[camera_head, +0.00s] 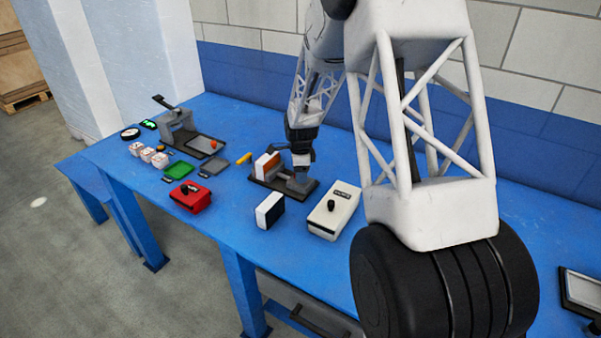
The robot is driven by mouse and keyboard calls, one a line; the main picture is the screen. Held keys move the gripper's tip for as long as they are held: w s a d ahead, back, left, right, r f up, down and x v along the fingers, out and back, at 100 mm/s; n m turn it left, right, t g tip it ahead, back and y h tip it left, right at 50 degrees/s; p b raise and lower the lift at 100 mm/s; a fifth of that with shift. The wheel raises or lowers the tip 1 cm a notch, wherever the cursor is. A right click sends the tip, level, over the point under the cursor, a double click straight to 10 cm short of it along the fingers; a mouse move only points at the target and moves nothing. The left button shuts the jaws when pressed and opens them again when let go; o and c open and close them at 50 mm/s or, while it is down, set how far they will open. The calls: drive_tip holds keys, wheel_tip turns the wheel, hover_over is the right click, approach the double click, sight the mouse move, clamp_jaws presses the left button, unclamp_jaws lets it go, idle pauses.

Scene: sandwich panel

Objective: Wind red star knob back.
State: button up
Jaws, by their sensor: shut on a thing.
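A small clamp fixture with a dark base (258,182) stands mid-table. A white block with an orange-brown face (267,163) stands at its left end. My gripper (301,173) reaches down over the right part of the fixture, fingers low at a grey upright piece (299,184). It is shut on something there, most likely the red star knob. The knob itself cannot be made out; the fingers hide that spot. A thin pale rod (281,177) seems to run between the block and the grey piece.
Close in front stand a white-and-black block (270,210) and a cream box with a black knob (333,212). A red box (190,196) is to the left. A yellow piece (244,158) lies nearby.

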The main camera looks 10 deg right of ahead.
drive_tip(key=n, duration=1.2)
drive_tip(key=shift+n, duration=0.3)
drive_tip(key=n, duration=1.1)
drive_tip(key=shift+n, duration=0.3)
drive_tip(key=o, duration=0.9)
drive_tip(key=shift+r, duration=0.2)
